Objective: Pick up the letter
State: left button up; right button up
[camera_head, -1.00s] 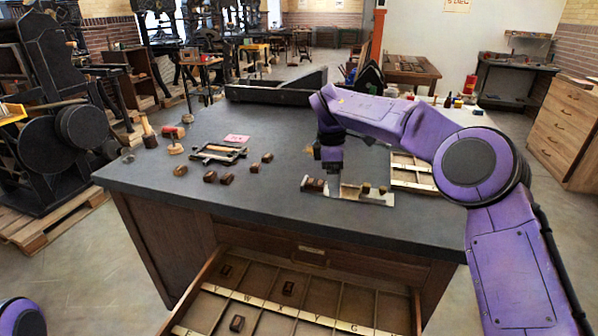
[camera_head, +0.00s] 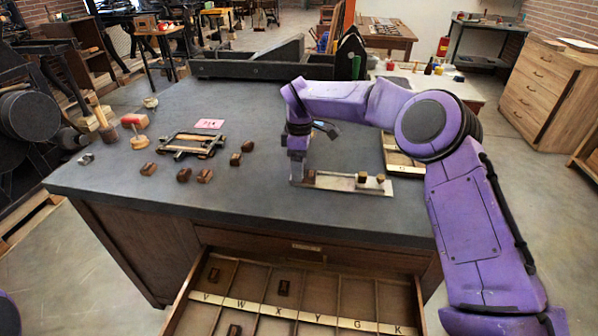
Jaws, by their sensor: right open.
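Several small dark wooden letter blocks (camera_head: 204,176) lie on the grey table top, left of the middle. A pale metal composing stick (camera_head: 340,182) lies near the table's front edge. It carries a dark block (camera_head: 309,177) at its left end and smaller pieces (camera_head: 362,177) towards its right. My right gripper (camera_head: 297,174) is open and points down over the stick's left end, beside the dark block. The fingers are small and partly hidden, and I cannot tell whether they touch the block. My left gripper is out of view.
An open drawer (camera_head: 340,296) with lettered compartments and a few blocks juts out below the table (camera_head: 100,178). A small frame (camera_head: 190,146), a pink card (camera_head: 209,124) and a red-topped tool (camera_head: 136,124) are at left. A shallow case (camera_head: 398,160) lies at right.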

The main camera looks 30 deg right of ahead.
jog(key=shift+w+f, duration=0.1)
jog(key=shift+f, duration=0.55)
jog(key=shift+s, duration=0.35)
jog(key=shift+c, duration=0.3)
jog(key=shift+w, duration=0.1)
jog(key=c, duration=1)
jog(key=shift+c, duration=0.3)
